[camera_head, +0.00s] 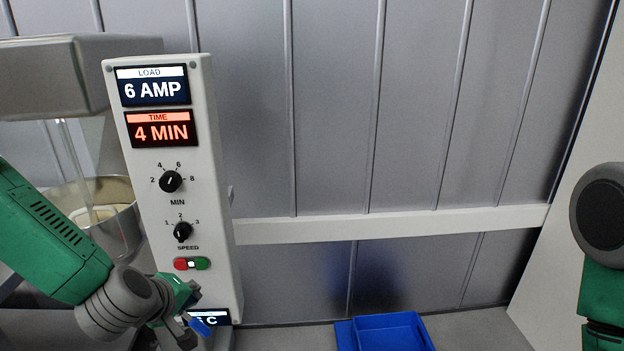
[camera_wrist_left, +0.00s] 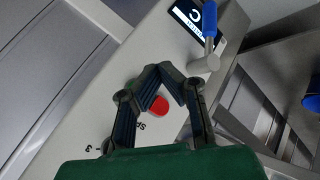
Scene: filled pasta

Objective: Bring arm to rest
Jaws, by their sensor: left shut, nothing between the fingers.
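My left arm comes in from the left, and its gripper (camera_head: 188,298) is in front of the lower part of the machine's control panel (camera_head: 190,225). The left wrist view shows the gripper (camera_wrist_left: 160,70) with its fingertips together and nothing held. A red button (camera_wrist_left: 159,106) shows through the gap between the fingers; in the head view the red button (camera_head: 181,264) sits beside a green one (camera_head: 202,263). I cannot tell whether the fingers touch the panel. Part of my right arm (camera_head: 603,220) shows at the right edge; its gripper is out of view.
The panel displays read 6 AMP and 4 MIN, above two black knobs (camera_head: 171,181). A blue-handled lever (camera_wrist_left: 210,22) is close to my left gripper. A metal bowl (camera_head: 105,205) stands behind the panel at left. A blue tray (camera_head: 388,328) lies at bottom centre.

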